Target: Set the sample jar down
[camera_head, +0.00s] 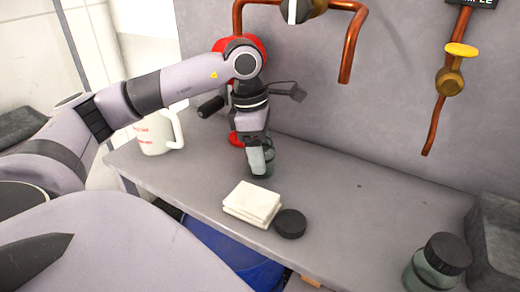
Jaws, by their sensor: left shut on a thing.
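My left gripper (262,165) reaches down over the bench from the left and is shut on a small greenish glass jar (270,158). The fingers and wrist hide much of this jar. No lid shows on it, but its top is mostly hidden. It is at or just above the grey bench (350,215); I cannot tell whether its base touches. Another glass jar (428,277) with a black lid stands at the lower right. I cannot tell from markings which one is the sample jar. My right gripper is not in view.
A folded cream cloth (252,203) and a loose black lid (290,223) lie near the front edge. A white mug (157,133) stands left. A grey bin (495,245) is at the right. Copper pipes (352,45) run along the wall. The bench's middle right is clear.

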